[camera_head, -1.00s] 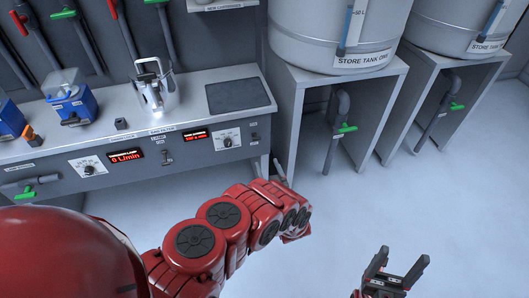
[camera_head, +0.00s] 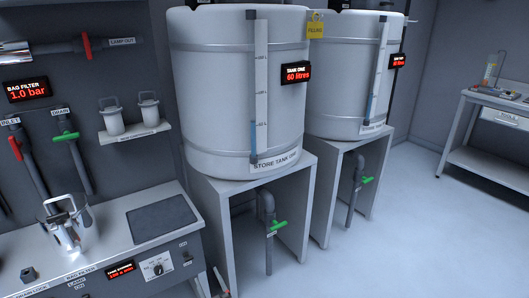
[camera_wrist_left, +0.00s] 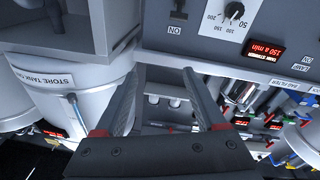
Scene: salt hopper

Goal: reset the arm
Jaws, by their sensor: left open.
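My left gripper (camera_wrist_left: 163,74) fills the lower middle of the left wrist view. Its two grey fingers with red parts at the base are spread apart, with nothing between them. In the head view only a small piece of my left gripper (camera_head: 222,285) shows at the bottom edge, just in front of the bench's right end. The rest of my left arm is out of that view. My right gripper is in neither view now.
A grey bench (camera_head: 115,228) with a metal filter housing (camera_head: 65,225) stands at left. Store tank one (camera_head: 215,95) and a second tank (camera_head: 340,80) stand on supports with green-handled valves. A table (camera_head: 495,100) stands far right. The floor (camera_head: 400,240) at right is clear.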

